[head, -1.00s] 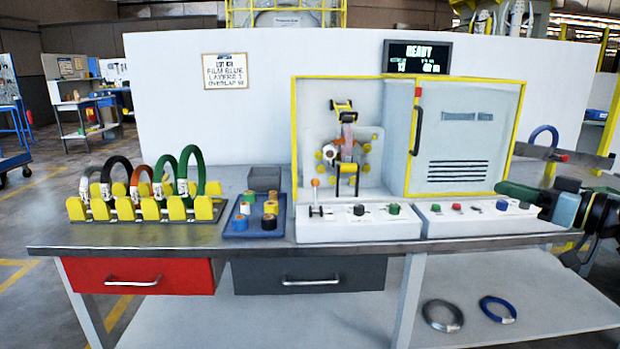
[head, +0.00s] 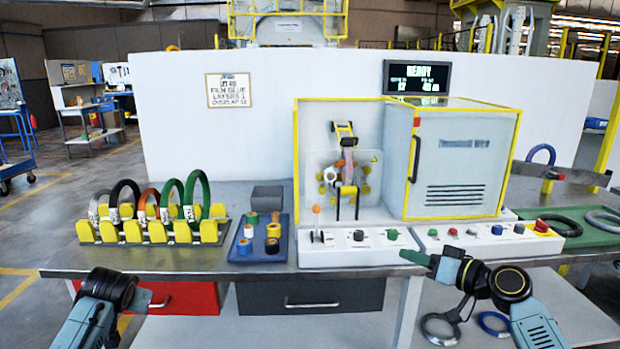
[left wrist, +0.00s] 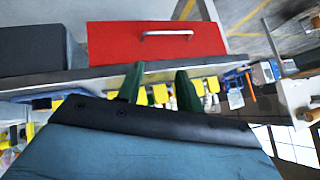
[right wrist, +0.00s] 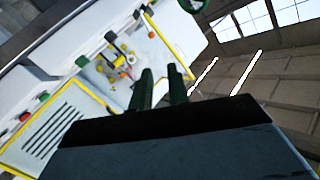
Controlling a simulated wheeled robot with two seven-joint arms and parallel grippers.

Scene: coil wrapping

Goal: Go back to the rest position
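My right gripper (head: 415,257) shows at the table's front edge, in front of the wrapping machine's control panel, its dark green fingers pointing left. In the right wrist view its two fingers (right wrist: 162,84) stand apart with nothing between them. My left arm comes in at the lower left of the head view, in front of the red drawer; its fingers cannot be made out there. In the left wrist view the left gripper's green fingers (left wrist: 161,88) are apart and empty.
The table (head: 262,268) carries a yellow rack (head: 155,235) of several upright coils, a blue tray (head: 245,247) of small rolls, and the yellow-framed machine (head: 460,170) with its button panels. A green mat (head: 578,241) with coils lies at the right. Rings lie on the lower shelf.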

